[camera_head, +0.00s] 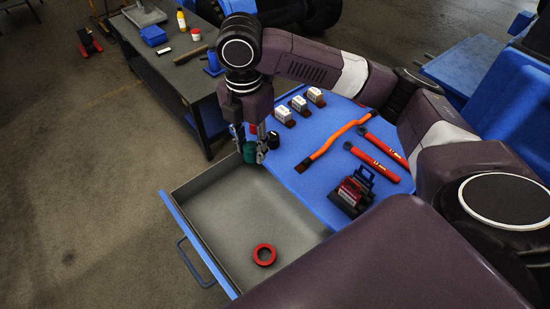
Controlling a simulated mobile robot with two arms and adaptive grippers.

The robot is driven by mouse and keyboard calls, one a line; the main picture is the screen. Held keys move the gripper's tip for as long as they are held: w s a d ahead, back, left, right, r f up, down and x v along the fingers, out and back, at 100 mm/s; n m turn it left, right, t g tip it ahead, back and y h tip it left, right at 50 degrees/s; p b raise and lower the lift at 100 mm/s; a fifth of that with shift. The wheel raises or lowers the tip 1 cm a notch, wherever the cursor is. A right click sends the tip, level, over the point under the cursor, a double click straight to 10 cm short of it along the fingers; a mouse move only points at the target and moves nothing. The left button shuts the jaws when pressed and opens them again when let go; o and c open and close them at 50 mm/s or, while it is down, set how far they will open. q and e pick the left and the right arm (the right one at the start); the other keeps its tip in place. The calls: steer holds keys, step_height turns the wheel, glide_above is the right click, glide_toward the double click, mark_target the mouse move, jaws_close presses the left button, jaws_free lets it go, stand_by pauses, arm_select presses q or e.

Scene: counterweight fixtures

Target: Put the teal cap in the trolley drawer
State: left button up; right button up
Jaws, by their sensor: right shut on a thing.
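The teal cap (250,153) is between the fingers of my right gripper (255,149), which is shut on it. The cap hangs over or near the back corner of the trolley drawer (205,185), against the edge of the blue top; its exact height is hard to tell. The drawer is pulled out, grey inside with a blue front and handle. A red ring (264,254) lies on its floor near the front right. My left gripper is not in view.
The blue trolley top (310,165) holds several small labelled blocks (299,103), an orange strap-like tool (335,138), two red tubes (375,160) and a dark red device (354,190). A grey workbench (190,75) stands behind left. Most of the drawer floor is clear.

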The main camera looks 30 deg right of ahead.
mark_target(257, 198)
step_height(257, 198, down, 20)
steer(key=shift+r, duration=0.1)
stand_by(0.4)
steer(key=o, duration=0.7)
steer(key=shift+o, duration=0.2)
step_height(257, 198, up, 12)
steer(key=shift+r, duration=0.1)
stand_by(0.5)
